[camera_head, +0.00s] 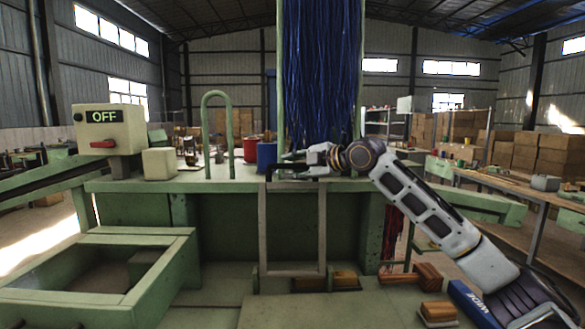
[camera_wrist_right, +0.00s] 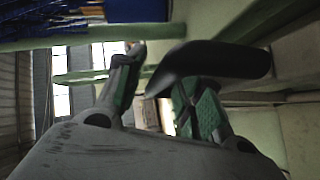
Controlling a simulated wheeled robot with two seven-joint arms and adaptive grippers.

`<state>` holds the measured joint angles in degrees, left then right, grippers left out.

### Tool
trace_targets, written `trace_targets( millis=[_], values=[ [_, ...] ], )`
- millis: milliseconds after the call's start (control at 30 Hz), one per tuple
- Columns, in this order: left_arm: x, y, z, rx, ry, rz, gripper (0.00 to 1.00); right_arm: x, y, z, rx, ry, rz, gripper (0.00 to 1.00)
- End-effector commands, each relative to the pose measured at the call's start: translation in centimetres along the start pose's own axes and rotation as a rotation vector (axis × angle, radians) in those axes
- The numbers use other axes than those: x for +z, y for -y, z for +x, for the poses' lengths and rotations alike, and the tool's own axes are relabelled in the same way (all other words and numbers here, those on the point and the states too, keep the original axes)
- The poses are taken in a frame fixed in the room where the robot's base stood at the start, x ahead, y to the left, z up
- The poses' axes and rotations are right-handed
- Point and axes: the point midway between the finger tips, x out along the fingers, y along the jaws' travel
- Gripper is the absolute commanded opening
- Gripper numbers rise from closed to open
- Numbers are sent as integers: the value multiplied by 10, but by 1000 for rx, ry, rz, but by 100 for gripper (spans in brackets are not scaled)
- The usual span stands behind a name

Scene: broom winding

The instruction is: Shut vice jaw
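My right gripper (camera_head: 290,161) reaches in from the right at the top edge of the green bench, its fingers pointing left. A black bent lever (camera_head: 284,175) sits at the bench edge just below and beside the fingers; I take it to be the vice jaw's handle. In the right wrist view the fingers (camera_wrist_right: 165,75) stand apart, and the black curved lever (camera_wrist_right: 215,60) crosses in front of one fingertip, hiding it. I cannot tell whether it touches the finger. The jaw itself is not clearly seen. My left gripper is not in view.
A bundle of blue bristles (camera_head: 320,70) hangs above the bench (camera_head: 140,187). A control box reading OFF (camera_head: 108,129), a green hoop (camera_head: 217,95), a red spool (camera_head: 251,150) and a blue can (camera_head: 267,157) stand left of the gripper. A grey frame (camera_head: 264,230) hangs below.

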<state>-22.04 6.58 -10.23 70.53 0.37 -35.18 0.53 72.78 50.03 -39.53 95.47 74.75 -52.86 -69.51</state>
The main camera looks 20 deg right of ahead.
Motion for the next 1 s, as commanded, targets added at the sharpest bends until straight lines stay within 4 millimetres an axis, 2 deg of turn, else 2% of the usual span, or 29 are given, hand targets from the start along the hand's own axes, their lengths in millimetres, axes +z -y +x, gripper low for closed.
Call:
trace_targets(
  millis=[400, 700, 1000],
  values=[
    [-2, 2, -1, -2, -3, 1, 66, -1, 0, 4, 0, 0, -1, 37],
    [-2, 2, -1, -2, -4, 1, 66, 0, 0, 4, 0, 0, -1, 0],
    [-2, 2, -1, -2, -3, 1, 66, 0, 0, 4, 0, 0, -2, 0]
  ],
)
